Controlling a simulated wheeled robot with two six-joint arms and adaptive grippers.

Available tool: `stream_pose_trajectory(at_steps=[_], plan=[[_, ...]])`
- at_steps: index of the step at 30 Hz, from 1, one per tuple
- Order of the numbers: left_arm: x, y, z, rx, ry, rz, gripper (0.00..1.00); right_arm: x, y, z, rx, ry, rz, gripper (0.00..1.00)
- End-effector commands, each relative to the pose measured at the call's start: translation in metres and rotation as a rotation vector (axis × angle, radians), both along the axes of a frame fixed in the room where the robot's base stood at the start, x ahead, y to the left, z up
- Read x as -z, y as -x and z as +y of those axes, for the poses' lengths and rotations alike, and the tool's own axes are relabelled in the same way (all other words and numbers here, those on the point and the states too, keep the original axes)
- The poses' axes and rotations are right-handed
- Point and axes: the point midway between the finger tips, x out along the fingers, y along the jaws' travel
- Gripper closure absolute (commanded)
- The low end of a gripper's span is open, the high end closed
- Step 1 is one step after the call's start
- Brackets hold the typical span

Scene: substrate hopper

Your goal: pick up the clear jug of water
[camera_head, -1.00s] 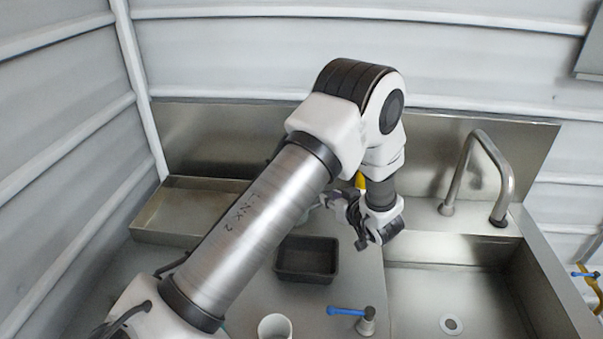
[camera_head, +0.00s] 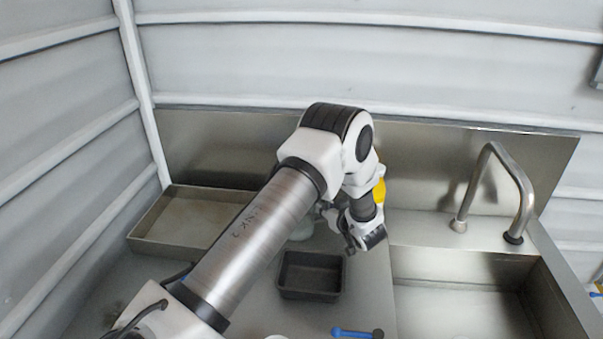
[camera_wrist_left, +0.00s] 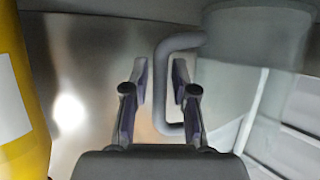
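The clear jug (camera_head: 302,228) stands on the counter behind my left forearm in the head view, which hides most of it. In the left wrist view the greyish, see-through jug (camera_wrist_left: 255,45) fills the upper right. Its handle (camera_wrist_left: 161,85) faces my left gripper (camera_wrist_left: 160,82). The gripper is open, with one finger on each side of the handle's upright bar; I see no grip on it. The left gripper (camera_head: 338,220) also shows beside the jug in the head view. Whether the jug holds water is unclear. My right gripper is not in view.
A yellow container (camera_head: 379,190) stands behind the left wrist and shows close at left in the wrist view (camera_wrist_left: 20,110). A dark tray (camera_head: 310,276), a blue-handled valve (camera_head: 352,332), a steel tray (camera_head: 150,236), a sink (camera_head: 460,312) and a faucet (camera_head: 522,195) surround it.

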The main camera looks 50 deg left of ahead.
Motion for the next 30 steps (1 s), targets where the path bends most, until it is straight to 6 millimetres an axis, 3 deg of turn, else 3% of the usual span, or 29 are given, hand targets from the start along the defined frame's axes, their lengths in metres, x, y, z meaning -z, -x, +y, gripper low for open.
stream_pose_trajectory(at_steps=[3,5,6,20,30], plan=[[0.0,0.0,-0.001,0.0,0.0,0.0,0.73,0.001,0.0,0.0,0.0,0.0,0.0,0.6],[0.0,0.0,0.0,0.0,0.0,0.0,0.94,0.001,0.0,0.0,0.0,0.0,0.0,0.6],[0.0,0.0,-0.001,0.0,0.0,-0.001,1.0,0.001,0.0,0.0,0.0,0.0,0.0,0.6],[-0.003,-0.001,-0.001,0.0,-0.001,-0.003,1.0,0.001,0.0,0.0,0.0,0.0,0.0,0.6],[-0.027,-0.001,-0.001,0.0,-0.001,-0.004,1.0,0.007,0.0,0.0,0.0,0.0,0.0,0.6]])
